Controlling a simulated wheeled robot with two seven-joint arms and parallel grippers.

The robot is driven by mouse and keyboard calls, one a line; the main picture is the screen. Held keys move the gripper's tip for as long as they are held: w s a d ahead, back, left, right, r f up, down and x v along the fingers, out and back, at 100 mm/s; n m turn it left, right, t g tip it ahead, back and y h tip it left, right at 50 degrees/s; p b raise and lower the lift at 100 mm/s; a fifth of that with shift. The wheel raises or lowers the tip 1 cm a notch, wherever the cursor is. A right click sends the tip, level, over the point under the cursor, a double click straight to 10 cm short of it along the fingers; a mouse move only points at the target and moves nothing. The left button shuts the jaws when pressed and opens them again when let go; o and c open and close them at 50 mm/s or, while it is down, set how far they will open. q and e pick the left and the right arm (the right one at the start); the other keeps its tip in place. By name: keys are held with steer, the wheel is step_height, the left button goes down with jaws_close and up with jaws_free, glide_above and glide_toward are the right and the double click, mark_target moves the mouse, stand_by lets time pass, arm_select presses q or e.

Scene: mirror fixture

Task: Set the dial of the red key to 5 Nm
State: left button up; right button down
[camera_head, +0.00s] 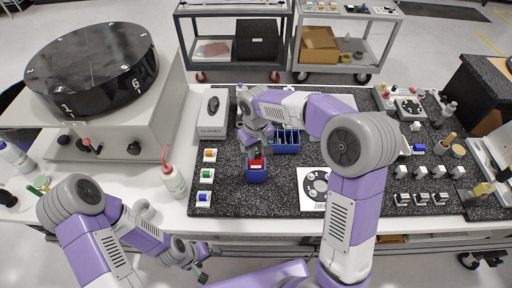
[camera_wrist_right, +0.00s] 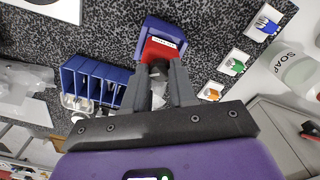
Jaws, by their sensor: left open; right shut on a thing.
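The red key (camera_head: 257,161) sits in a blue holder (camera_head: 256,177) on the speckled mat, left of the mat's middle. In the right wrist view the red key (camera_wrist_right: 161,49) carries a small white label, and the blue holder (camera_wrist_right: 148,31) surrounds its far side. My right gripper (camera_head: 257,148) comes down from above and is shut on the red key; its fingers (camera_wrist_right: 160,70) hide part of it. I cannot read any dial value. My left gripper (camera_head: 203,264) is open and empty, low in front of the table's front edge.
Orange, green (camera_head: 207,175) and blue coloured pieces on white blocks line the left. A soap bottle (camera_head: 173,181) stands left of them. A white round-dial plate (camera_head: 316,187) lies to the right.

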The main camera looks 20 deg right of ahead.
steer(key=n+p, duration=0.2)
steer(key=n, duration=0.4)
steer(key=shift+n, duration=0.3)
steer(key=n+p, duration=0.1)
steer(key=n, duration=0.4)
steer(key=shift+p, duration=0.35)
steer(key=c, duration=0.9)
jaws_free()
step_height(320, 180, up, 8)
steer(key=shift+f, duration=0.2)
